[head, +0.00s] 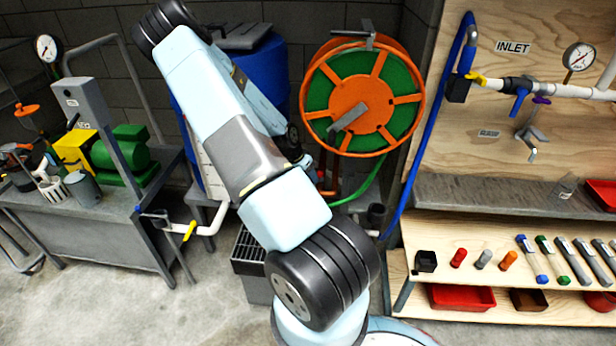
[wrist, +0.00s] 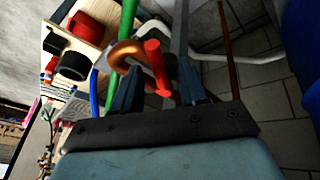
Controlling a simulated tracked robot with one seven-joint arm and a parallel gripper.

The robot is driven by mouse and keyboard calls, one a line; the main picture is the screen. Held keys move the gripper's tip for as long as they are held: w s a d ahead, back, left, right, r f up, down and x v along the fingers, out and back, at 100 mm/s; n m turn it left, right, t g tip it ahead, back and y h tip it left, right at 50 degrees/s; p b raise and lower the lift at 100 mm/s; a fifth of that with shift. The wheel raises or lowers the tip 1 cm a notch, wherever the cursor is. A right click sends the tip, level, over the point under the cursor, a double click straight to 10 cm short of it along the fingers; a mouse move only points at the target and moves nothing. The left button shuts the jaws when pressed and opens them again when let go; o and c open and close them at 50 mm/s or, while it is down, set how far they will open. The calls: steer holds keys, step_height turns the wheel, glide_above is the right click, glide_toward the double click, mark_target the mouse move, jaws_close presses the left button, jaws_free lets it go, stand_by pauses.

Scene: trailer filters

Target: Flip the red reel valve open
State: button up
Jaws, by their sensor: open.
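The red valve handle (wrist: 157,66) shows in the wrist view as a short red bar beside a curved copper-orange pipe (wrist: 128,50). My gripper (wrist: 160,74) is open, with one dark finger on each side of the red handle. I cannot tell whether either finger touches it. In the head view, the orange and green hose reel (head: 318,108) is on the back wall, just right of my arm. My arm hides most of the area below the reel there, and my fingers are not clear in that view.
A green hose (head: 372,185) hangs below the reel, and a blue hose (head: 412,165) runs down to its right. A blue barrel (head: 268,68) stands behind my arm. A wooden shelf (head: 460,235) with parts is at right; a metal bench (head: 80,235) is at left.

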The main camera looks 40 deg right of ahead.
jaws_close()
stand_by(0.3)
stand_by(0.4)
